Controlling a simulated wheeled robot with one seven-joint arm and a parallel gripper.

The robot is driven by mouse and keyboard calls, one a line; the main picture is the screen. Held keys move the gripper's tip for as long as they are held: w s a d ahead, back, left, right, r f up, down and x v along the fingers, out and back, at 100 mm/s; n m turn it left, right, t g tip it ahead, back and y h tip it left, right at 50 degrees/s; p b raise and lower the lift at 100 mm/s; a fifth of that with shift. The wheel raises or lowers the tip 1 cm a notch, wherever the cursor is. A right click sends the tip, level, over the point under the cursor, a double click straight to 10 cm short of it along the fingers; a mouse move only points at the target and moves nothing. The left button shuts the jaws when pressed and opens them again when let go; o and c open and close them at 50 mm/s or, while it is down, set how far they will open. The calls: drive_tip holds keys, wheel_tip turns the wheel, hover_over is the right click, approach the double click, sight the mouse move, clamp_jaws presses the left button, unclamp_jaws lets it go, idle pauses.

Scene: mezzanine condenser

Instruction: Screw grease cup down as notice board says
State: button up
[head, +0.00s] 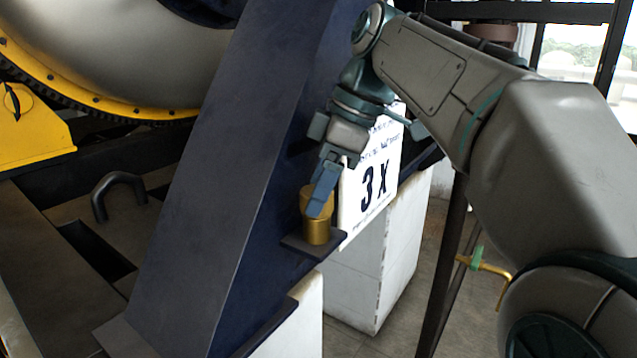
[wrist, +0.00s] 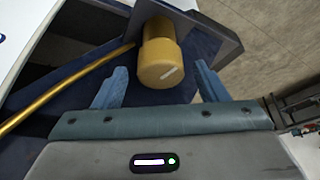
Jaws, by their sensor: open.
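The brass grease cup (head: 317,233) stands upright on a small dark bracket plate (head: 297,243) on the blue frame. My gripper (head: 321,194) is at the cup's top, and a finger hides part of the cap in the head view. In the wrist view my open gripper (wrist: 156,78) has one finger on each side of the cap, with visible gaps. The white notice board (head: 372,185) behind reads "3 X"; its smaller lines are unreadable and partly covered by my arm.
The slanted blue beam (head: 235,170) stands close left of the cup. A white block (head: 375,265) is behind. A brass pipe (wrist: 70,88) runs left of the cup in the wrist view. A brass tap with a green part (head: 478,263) is at right.

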drive_tip(key=c, duration=1)
drive_tip(key=shift+m, duration=0.3)
drive_tip(key=m+t, duration=0.1)
drive_tip(key=m, duration=0.1)
drive_tip(key=m+t+b, duration=0.1)
drive_tip(key=m, duration=0.1)
drive_tip(key=shift+s+m+h, duration=0.15)
drive_tip(key=shift+m+h, duration=0.15)
drive_tip(key=m+t+h, duration=0.1)
drive_tip(key=m, duration=0.3)
drive_tip(key=shift+a, duration=0.1)
drive_tip(key=m+h, duration=0.1)
drive_tip(key=m, duration=0.1)
drive_tip(key=m+t+h, duration=0.1)
drive_tip(key=m, duration=0.2)
drive_tip(key=shift+s+a+r+p, duration=0.1)
drive_tip(key=shift+p, duration=0.3)
drive_tip(key=m+h, duration=0.1)
drive_tip(key=m, duration=0.1)
drive_tip(key=m+p, duration=0.1)
drive_tip(key=m, duration=0.1)
drive_tip(key=shift+a+m+h, duration=0.1)
drive_tip(key=shift+m+h, duration=0.3)
